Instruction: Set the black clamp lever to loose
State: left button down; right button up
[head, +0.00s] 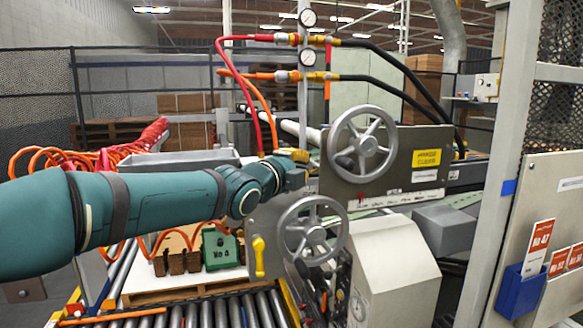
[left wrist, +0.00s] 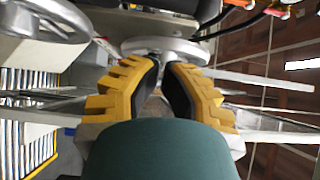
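I cannot make out the black clamp lever for certain. A dark knob (head: 345,162) shows at the lower left of the upper grey handwheel (head: 391,148), and a dark handle (head: 303,268) shows below the lower handwheel (head: 340,243). My left gripper (head: 294,156) is at the left edge of the machine panel, left of the upper handwheel. In the left wrist view its yellow fingers with black pads (left wrist: 163,66) point at a round grey part (left wrist: 165,46). Their tips lie close together; whether anything is between them is unclear. My right gripper is out of view.
A yellow lever (head: 259,257) hangs left of the lower handwheel. A green block (head: 221,250) and brown blocks stand on a board over the roller conveyor (head: 230,311). Red and black hoses run above the panel. A grey post (head: 497,180) and a blue card holder (head: 522,290) stand right.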

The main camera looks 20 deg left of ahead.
pick_arm(q)
jog(key=w+p, duration=0.1)
jog(key=w+a+p, duration=0.1)
jog(key=w, duration=0.1)
jog(key=w+a+p, duration=0.1)
jog(key=shift+w, duration=0.15)
dwell(0.5)
